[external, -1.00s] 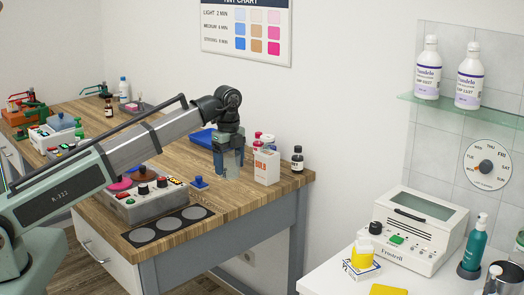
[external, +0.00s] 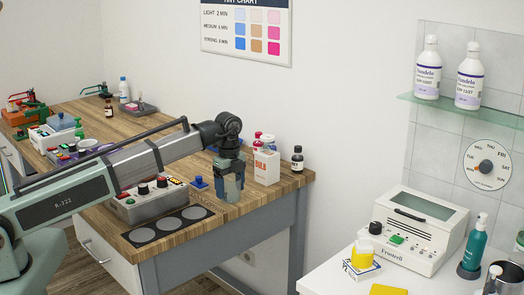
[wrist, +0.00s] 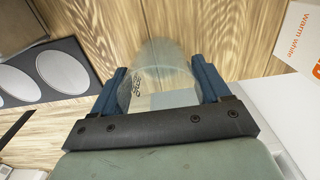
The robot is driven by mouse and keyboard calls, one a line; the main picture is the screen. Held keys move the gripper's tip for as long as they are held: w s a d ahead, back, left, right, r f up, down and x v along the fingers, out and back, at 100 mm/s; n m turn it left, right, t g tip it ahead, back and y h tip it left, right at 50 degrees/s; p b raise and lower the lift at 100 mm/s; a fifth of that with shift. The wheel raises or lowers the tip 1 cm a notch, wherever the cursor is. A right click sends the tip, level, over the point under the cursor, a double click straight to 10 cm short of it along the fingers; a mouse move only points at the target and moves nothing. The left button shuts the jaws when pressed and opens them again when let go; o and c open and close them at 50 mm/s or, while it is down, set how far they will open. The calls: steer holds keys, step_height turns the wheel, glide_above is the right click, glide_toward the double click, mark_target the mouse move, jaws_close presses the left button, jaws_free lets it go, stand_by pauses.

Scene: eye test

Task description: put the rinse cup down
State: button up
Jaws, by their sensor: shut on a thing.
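The rinse cup (external: 231,194) is a clear, see-through tumbler. My gripper (external: 229,184) is shut on it, over the wooden bench top near the front right edge. In the wrist view the cup (wrist: 163,62) sits between my two blue fingers, with small dark print on its wall. The cup looks roughly upright. It is low over the wood, but I cannot tell whether its base touches the bench.
A dark mat (external: 168,229) with three grey discs lies left of the cup. A control box (external: 145,203) and a blue object (external: 198,183) stand behind the mat. A white bulb carton (external: 266,167) and a dark bottle (external: 297,160) stand to the right. Bare wood surrounds the cup.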

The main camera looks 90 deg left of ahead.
steer(key=shift+f, duration=0.15)
steer(key=o, duration=1)
step_height(320, 180, up, 12)
stand_by(0.4)
